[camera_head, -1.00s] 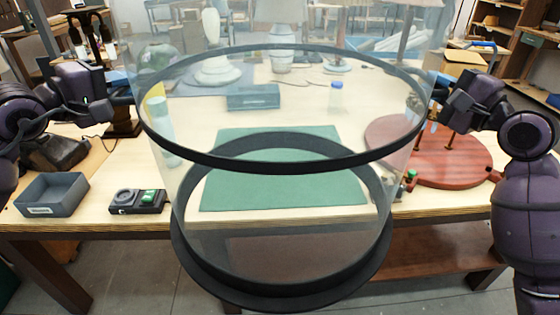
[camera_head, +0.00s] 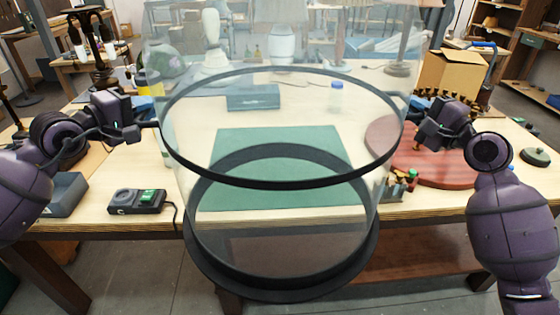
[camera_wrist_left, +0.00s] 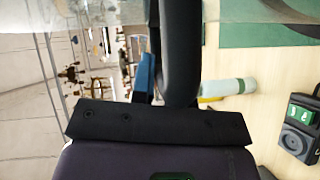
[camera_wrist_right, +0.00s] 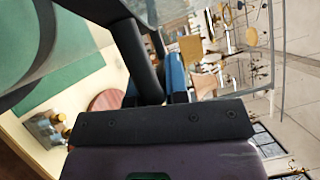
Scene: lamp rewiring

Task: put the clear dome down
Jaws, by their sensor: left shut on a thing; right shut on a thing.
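The clear dome (camera_head: 285,184) is a big see-through cylinder with a black band around its middle and a wide black ring at its foot. It hangs upright in front of me, covering much of the head view. My left gripper (camera_head: 154,125) is shut on the black band at its left side. My right gripper (camera_head: 411,123) is shut on the band at the opposite side. The band also runs between the fingers in the left wrist view (camera_wrist_left: 180,50) and the right wrist view (camera_wrist_right: 136,58). The green mat (camera_head: 232,150) shows through the dome on the workbench.
A red-brown round board (camera_head: 445,172) lies at the right of the bench. A black switch box (camera_head: 122,201) and a grey tray (camera_head: 70,190) are at the front left. A teal box (camera_head: 253,103) and a cardboard box (camera_head: 447,75) stand farther back.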

